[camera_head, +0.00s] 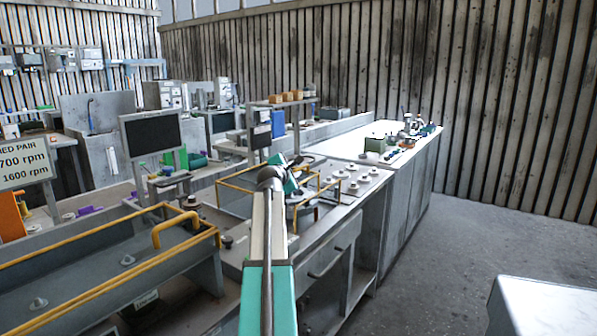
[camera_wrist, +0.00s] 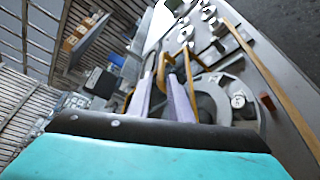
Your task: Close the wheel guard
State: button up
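The wheel guard seems to be the thin yellow frame (camera_head: 236,187) on the bench behind my arm in the head view. In the wrist view a long yellow bar (camera_wrist: 248,48) and an upright yellow loop (camera_wrist: 161,72) show. A grey round housing or wheel (camera_wrist: 222,98) lies below the bar at the right. My gripper (camera_wrist: 164,88) has its two pale fingers apart, with part of the yellow loop showing between them. I cannot tell whether they touch it. In the head view my arm hides much of the frame and my gripper's fingertips.
A larger yellow-railed grey trough (camera_head: 110,262) with a raised handle stands at the left front. A dark monitor (camera_head: 149,133) is behind it. Several small round parts (camera_head: 352,186) sit on the bench right of my arm. Floor at the right is open, with a white-topped block (camera_head: 545,305) in front.

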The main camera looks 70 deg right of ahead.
aim_at(298, 168)
jog(key=shift+x, duration=4)
grip_shut()
